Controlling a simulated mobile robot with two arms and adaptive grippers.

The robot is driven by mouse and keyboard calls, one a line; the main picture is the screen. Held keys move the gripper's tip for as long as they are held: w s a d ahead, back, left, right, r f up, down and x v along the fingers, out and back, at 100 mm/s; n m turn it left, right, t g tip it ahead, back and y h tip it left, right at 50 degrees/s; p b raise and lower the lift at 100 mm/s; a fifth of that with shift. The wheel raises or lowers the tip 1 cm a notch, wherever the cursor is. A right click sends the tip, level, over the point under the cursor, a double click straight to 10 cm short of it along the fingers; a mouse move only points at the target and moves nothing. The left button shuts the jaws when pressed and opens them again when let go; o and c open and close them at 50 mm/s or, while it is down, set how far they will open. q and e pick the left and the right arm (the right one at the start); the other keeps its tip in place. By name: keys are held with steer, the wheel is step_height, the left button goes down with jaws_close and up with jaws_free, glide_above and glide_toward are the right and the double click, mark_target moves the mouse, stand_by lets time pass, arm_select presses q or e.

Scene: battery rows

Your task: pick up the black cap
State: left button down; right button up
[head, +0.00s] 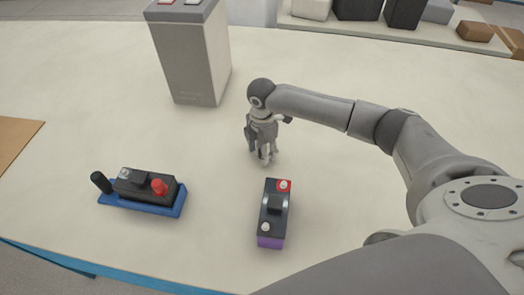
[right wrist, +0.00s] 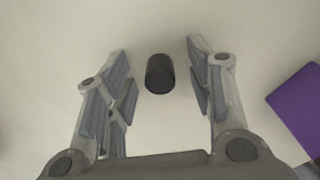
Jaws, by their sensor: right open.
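The black cap (right wrist: 160,74) is a short dark cylinder on the pale table in the right wrist view. It lies between the two spread fingers of my right gripper (right wrist: 160,75), with gaps on both sides. In the head view my right gripper (head: 264,158) points down just behind the purple-based battery (head: 270,242), and I cannot make out this cap there. Another black cylinder (head: 101,182) stands tilted at the left end of the blue-based battery (head: 140,205). My left gripper is not in view.
The purple-based battery has a red-and-white terminal (head: 284,185) and shows at the right edge of the wrist view (right wrist: 300,108). A tall grey box (head: 195,60) stands at the back. A shelf with boxes (head: 385,32) lies beyond.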

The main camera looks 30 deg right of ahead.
steer(key=c, duration=0.8)
steer(key=shift+c, duration=0.2)
steer(key=shift+r, duration=0.1)
